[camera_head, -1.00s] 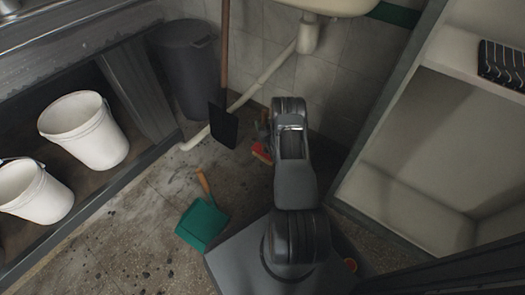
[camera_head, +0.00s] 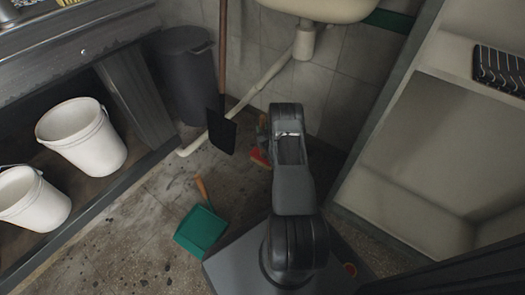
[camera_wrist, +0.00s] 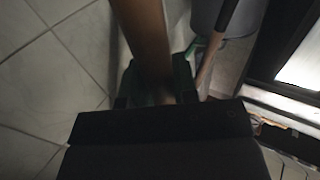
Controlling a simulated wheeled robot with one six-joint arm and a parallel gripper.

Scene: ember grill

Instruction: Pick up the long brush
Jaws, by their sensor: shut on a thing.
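In the wrist view a thick brown wooden handle (camera_wrist: 142,35), which I take to be the long brush, runs up from between the fingers of my gripper (camera_wrist: 155,88). The gripper is shut on it. In the head view my arm hides the gripper and most of the brush. A red brush-like piece (camera_head: 260,157) shows just left of my arm, low by the wall; I cannot tell whether it belongs to the held handle.
A black-bladed shovel (camera_head: 221,131) with a long handle stands left of my arm. A green dustpan (camera_head: 201,231) lies on the floor. A grey bin (camera_head: 183,75), white buckets (camera_head: 82,138), a sink (camera_head: 320,8) and an open cabinet (camera_head: 395,150) surround the narrow floor.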

